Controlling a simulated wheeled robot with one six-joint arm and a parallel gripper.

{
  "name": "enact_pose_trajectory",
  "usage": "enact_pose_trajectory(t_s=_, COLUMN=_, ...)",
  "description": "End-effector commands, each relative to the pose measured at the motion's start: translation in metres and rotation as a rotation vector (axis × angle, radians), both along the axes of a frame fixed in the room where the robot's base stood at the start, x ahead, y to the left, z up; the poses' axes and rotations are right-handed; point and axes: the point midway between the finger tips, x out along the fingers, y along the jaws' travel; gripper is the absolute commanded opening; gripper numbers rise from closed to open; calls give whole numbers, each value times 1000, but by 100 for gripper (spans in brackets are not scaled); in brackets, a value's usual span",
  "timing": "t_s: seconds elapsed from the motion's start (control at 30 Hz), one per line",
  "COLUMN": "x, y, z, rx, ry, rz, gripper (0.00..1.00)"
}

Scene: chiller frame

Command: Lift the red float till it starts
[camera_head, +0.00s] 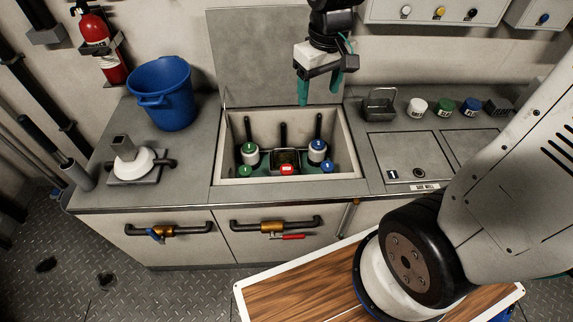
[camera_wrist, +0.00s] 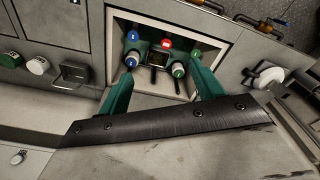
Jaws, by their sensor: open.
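The red float (camera_head: 287,169) sits low in the front middle of the open well (camera_head: 228,150) in the counter. It has a red cap with a pale label. In the wrist view the red float (camera_wrist: 167,43) shows beyond my fingers, near the well's far wall in that picture. My gripper (camera_head: 319,97) hangs above the back right part of the well, fingers pointing down, open and empty. In the wrist view the gripper (camera_wrist: 160,72) has its green fingers wide apart, with the well between them. The red float is apart from both fingers.
In the well, green-capped (camera_head: 249,148) and blue-capped (camera_head: 318,145) white floats stand behind smaller green (camera_head: 245,171) and blue (camera_head: 327,166) caps. A dark basket (camera_head: 286,156) sits behind the red one. The raised lid (camera_head: 250,50) stands behind. A blue bucket (camera_head: 163,92) is left.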

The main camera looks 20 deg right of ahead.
Motion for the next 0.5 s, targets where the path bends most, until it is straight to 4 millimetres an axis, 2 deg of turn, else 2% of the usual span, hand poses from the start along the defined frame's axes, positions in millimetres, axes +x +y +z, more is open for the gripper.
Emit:
enact_pose_trajectory(t_s=0.03, x=17, y=2, z=-20, rx=-1, ry=16, rz=19, gripper=66)
enact_pose_trajectory(t_s=0.2, x=65, y=9, z=-86, rx=-4, ry=33, rz=90, gripper=66)
enact_pose_trajectory(t_s=0.27, x=80, y=11, z=-112, rx=-5, ry=37, rz=115, gripper=66)
enact_pose_trajectory(t_s=0.4, x=106, y=17, z=-180, rx=-6, ry=52, rz=172, gripper=66)
enact_pose_trajectory(t_s=0.5, x=117, y=20, z=-228, rx=-8, ry=58, rz=209, gripper=66)
